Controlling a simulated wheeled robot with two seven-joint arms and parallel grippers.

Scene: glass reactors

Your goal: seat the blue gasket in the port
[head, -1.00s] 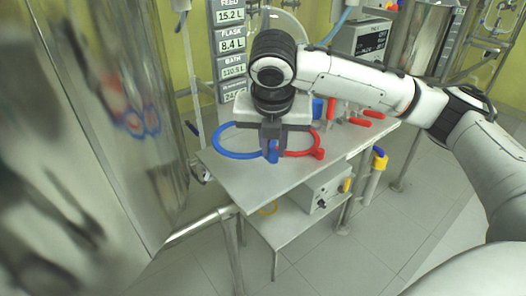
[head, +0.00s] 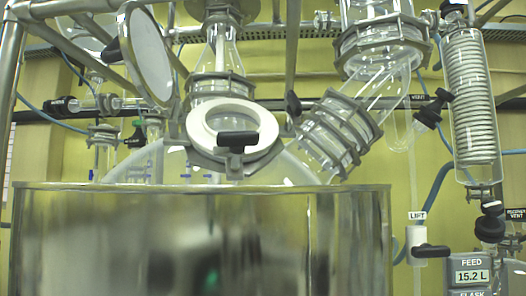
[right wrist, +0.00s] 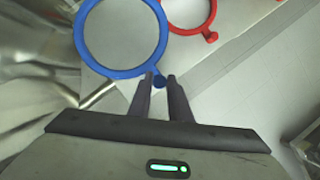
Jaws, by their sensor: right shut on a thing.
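The blue gasket (right wrist: 122,74) is a ring with a small tab, at the top of the right wrist view. My right gripper (right wrist: 159,79) is shut on that tab, with the ring beyond the fingertips. The ring shows over the grey table top and its edge; its height above the table is hard to tell. In the head view the port (head: 205,119) is a white-rimmed round opening on the glass reactor, with a black handle in front of it. A round glass cover (head: 150,52) stands raised to its upper left. My left gripper is not in view.
A red ring (right wrist: 212,12) with a tab lies on the table (right wrist: 240,22) beside the blue one. A shiny metal vessel (head: 200,240) stands below the port. Clamped glass tubes (head: 340,135) crowd the port's right, and a coil condenser (head: 474,95) hangs farther right.

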